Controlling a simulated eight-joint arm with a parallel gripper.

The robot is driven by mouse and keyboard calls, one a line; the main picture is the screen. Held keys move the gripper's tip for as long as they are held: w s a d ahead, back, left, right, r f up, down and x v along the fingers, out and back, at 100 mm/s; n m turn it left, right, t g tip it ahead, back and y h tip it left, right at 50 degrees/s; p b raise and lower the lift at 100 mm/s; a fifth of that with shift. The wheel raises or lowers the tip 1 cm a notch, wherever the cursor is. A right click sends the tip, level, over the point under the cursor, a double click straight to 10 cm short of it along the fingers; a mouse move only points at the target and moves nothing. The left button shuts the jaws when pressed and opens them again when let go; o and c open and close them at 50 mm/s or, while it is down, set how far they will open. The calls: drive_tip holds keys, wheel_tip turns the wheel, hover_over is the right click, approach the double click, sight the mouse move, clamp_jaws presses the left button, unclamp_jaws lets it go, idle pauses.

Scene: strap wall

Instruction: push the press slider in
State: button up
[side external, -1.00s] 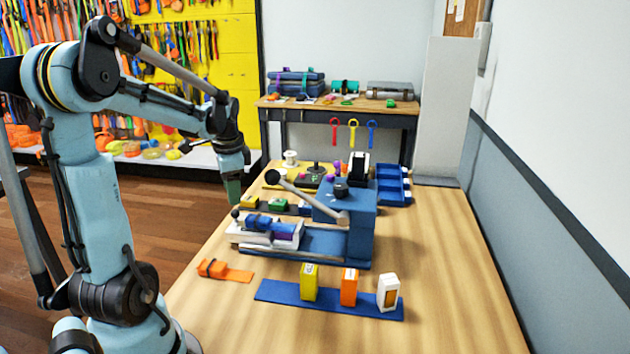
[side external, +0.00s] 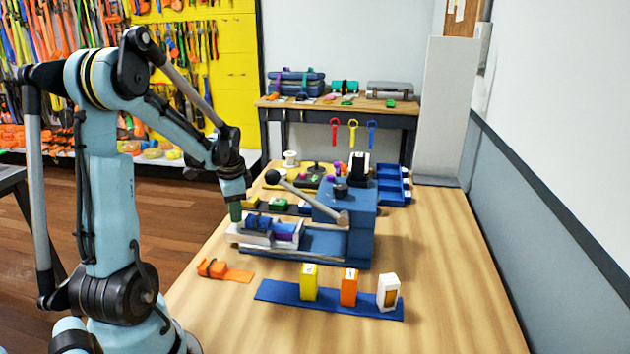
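The blue press (side external: 362,240) stands on the wooden table, with a dark-knobbed lever (side external: 310,200) slanting across it. Its white slider (side external: 252,238) sticks out to the left on the press base and carries blue and purple pieces (side external: 270,227). My gripper (side external: 236,212) points down at the slider's left end, by its outer edge. I cannot tell whether it touches the slider. The fingertips look like one narrow green block, so their opening does not show. Nothing held is visible.
A blue strip (side external: 275,292) with yellow, orange and white blocks lies in front of the press. An orange strap piece (side external: 226,271) lies at front left. Blue bins (side external: 395,185) and small parts stand behind. The right side of the table is clear.

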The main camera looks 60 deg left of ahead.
sight(264, 218)
clamp_jaws()
drive_tip(key=w+d, duration=0.5)
drive_tip(key=shift+w+d, duration=0.25)
drive_tip(key=shift+o, duration=2.1)
unclamp_jaws()
wheel_tip(264, 218, up, 10)
drive_tip(key=shift+d, duration=0.25)
